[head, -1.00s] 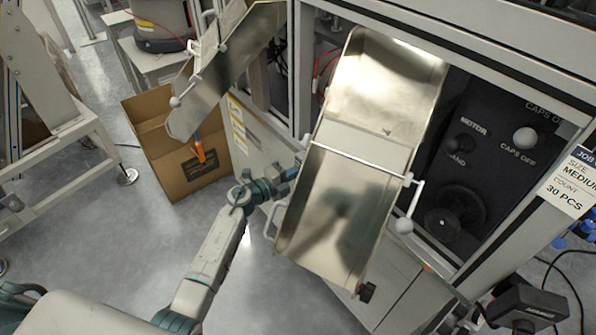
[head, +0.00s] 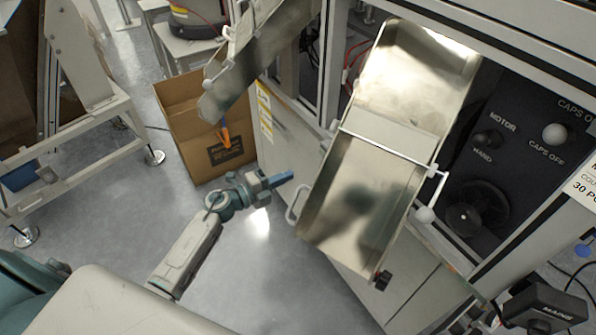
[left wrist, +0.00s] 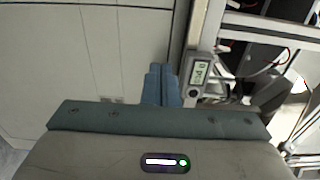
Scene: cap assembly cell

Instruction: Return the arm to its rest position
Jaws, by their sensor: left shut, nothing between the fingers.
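My left arm reaches in from the lower left in the head view. Its left gripper (head: 282,179) has blue fingers that are shut and empty. The gripper is in free air left of the metal chute (head: 345,205) and its white handle, with a gap between them. In the left wrist view the shut fingers (left wrist: 161,85) point at the pale cabinet panels (left wrist: 90,50). My right gripper shows in neither view.
An open cardboard box (head: 200,135) stands on the floor behind the gripper. A second metal chute (head: 250,65) hangs over it. The dark control panel (head: 500,150) with knobs is at right. A black box (head: 545,308) sits at lower right. Grey floor left of the arm is clear.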

